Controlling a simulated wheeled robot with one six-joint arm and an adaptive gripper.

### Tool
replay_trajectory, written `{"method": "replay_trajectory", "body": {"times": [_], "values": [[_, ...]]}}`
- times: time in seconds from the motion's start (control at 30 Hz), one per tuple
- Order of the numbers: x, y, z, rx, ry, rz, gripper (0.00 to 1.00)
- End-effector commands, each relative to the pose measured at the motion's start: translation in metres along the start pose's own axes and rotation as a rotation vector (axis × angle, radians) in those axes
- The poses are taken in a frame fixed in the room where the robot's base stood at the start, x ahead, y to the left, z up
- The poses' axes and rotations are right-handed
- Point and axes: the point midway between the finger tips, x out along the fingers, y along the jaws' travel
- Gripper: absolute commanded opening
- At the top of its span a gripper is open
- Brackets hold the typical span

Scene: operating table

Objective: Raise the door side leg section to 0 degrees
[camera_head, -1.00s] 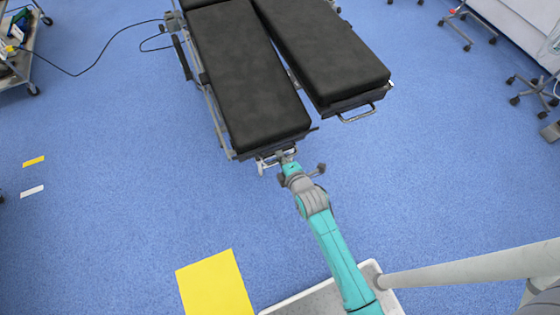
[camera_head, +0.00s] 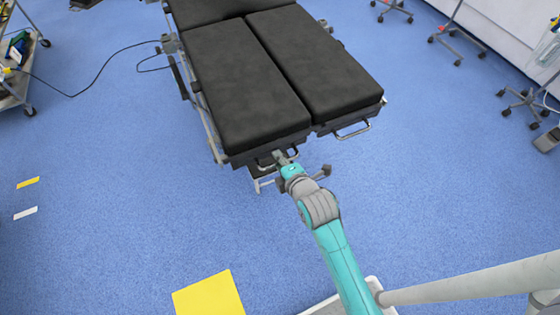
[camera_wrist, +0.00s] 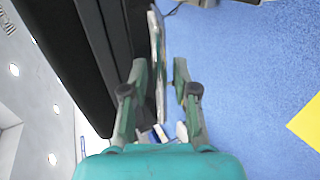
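The operating table's two black padded leg sections lie side by side in the head view: a left one (camera_head: 245,90) and a right one (camera_head: 318,65). Their tops look nearly level with each other. I cannot tell from the frames which is the door side. My gripper (camera_head: 279,156) is at the end of the left section, by its metal end handle (camera_head: 268,163). In the wrist view, my gripper (camera_wrist: 161,72) has its fingers apart. A pale bar (camera_wrist: 158,60) shows between them, near the left finger, with blue floor beside the right finger. Firm contact cannot be made out.
The right section has its own end handle (camera_head: 353,132). A yellow floor patch (camera_head: 208,296) lies at the lower left. A trolley (camera_head: 20,75) stands at far left, and wheeled stands (camera_head: 525,105) at right. Floor around the table end is clear.

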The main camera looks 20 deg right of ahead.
Motion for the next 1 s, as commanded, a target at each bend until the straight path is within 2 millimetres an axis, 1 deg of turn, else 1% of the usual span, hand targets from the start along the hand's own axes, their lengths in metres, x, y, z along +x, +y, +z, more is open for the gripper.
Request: {"method": "replay_trajectory", "body": {"times": [0.3, 0.43, 0.57, 0.8, 0.9, 1.0], "values": [[-0.001, -0.002, 0.000, 0.000, 0.000, -0.005, 0.37], [-0.009, -0.003, 0.000, 0.000, 0.000, -0.006, 0.37], [-0.030, -0.003, 0.000, 0.000, 0.000, -0.005, 0.37], [-0.078, -0.003, 0.000, 0.000, 0.000, -0.005, 0.37], [-0.095, -0.002, 0.000, 0.000, 0.000, -0.004, 0.37], [-0.107, -0.002, 0.000, 0.000, 0.000, -0.004, 0.37]]}}
